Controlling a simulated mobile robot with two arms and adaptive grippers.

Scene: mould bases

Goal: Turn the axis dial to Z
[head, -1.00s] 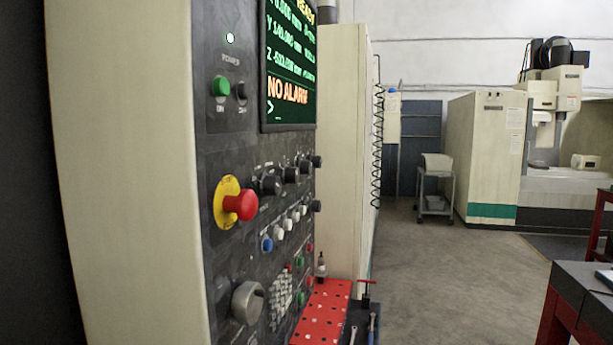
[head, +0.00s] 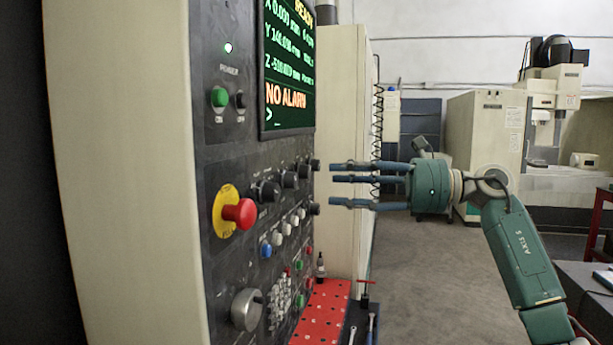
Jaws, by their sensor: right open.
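The control panel (head: 235,165) of the machine stands at the left, seen at a steep angle. A row of black dials (head: 266,191) runs across its middle, going away from me. Which one is the axis dial I cannot tell, as the labels are too small to read. My right gripper (head: 340,186) comes in from the right with its fingers spread and empty, pointing left at the panel's far edge near the farthest black knobs (head: 315,165). Whether it touches a knob is unclear; a gap seems to remain. My left gripper is not in view.
A red emergency button (head: 240,213) on a yellow ring sticks out of the panel, with a large grey handwheel (head: 246,309) below. The screen (head: 288,65) reads NO ALARM.

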